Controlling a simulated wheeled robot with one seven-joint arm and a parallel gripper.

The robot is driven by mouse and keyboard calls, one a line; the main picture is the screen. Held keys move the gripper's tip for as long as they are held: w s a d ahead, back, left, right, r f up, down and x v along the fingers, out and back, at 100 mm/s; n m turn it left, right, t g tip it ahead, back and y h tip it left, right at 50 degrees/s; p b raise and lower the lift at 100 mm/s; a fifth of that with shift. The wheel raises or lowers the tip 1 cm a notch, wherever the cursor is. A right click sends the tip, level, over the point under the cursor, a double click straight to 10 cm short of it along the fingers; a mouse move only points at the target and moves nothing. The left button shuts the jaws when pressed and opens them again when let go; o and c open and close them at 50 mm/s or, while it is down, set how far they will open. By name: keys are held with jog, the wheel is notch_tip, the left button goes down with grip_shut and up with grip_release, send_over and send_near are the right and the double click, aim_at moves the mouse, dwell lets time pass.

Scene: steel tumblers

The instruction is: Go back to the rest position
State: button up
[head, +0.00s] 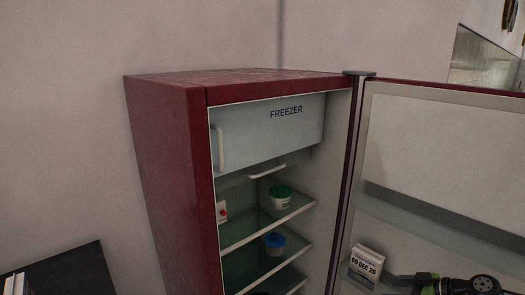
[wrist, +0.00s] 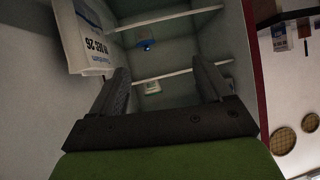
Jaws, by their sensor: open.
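My gripper (wrist: 163,78) is open in the wrist view, its two dark fingers apart with nothing held between them. It points into the open red fridge (head: 172,165). In the head view, part of my arm with green and black parts shows at the bottom right, in front of the open door (head: 430,150). A white carton (head: 366,264) printed with a date stands at the door, just left of my arm. The same carton shows upside down at the top left of the wrist view (wrist: 85,38), apart from the fingers.
Inside the fridge, a green-lidded tub (head: 280,197) stands on the upper shelf and a blue-lidded tub (head: 273,244) on the one below. A white item with a red spot (head: 222,212) is at the left. The freezer compartment (head: 268,135) is shut. A dark surface (head: 65,272) lies bottom left.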

jog(key=s+a+r+g+h+p, duration=0.1)
jog(key=s+a+r+g+h, duration=0.1)
jog(key=s+a+r, duration=0.3)
jog(key=a+r+m+g+h+p, duration=0.1)
jog(key=a+r+g+h, duration=0.15)
jog(key=a, duration=0.45)
jog(key=s+a+r+g+h+p, duration=0.1)
jog(key=s+a+r, duration=0.2)
jog(key=a+r, duration=0.2)
jog(key=s+a+r+m+t+h+p, duration=0.1)
jog(key=s+a+r+m, duration=0.1)
jog(key=s, duration=0.9)
jog(key=s+a+r+m+t+h+p, duration=0.2)
jog(key=s+r+m, duration=0.3)
jog(key=s, duration=0.6)
notch_tip(320, 180, up, 2)
jog(key=shift+s+a+r+m+p, duration=0.25)
jog(key=shift+a+m+p, duration=0.05)
jog(key=shift+a, duration=0.35)
jog(key=shift+w+h, duration=0.15)
jog(key=shift+h, duration=0.1)
jog(key=shift+c, duration=0.3)
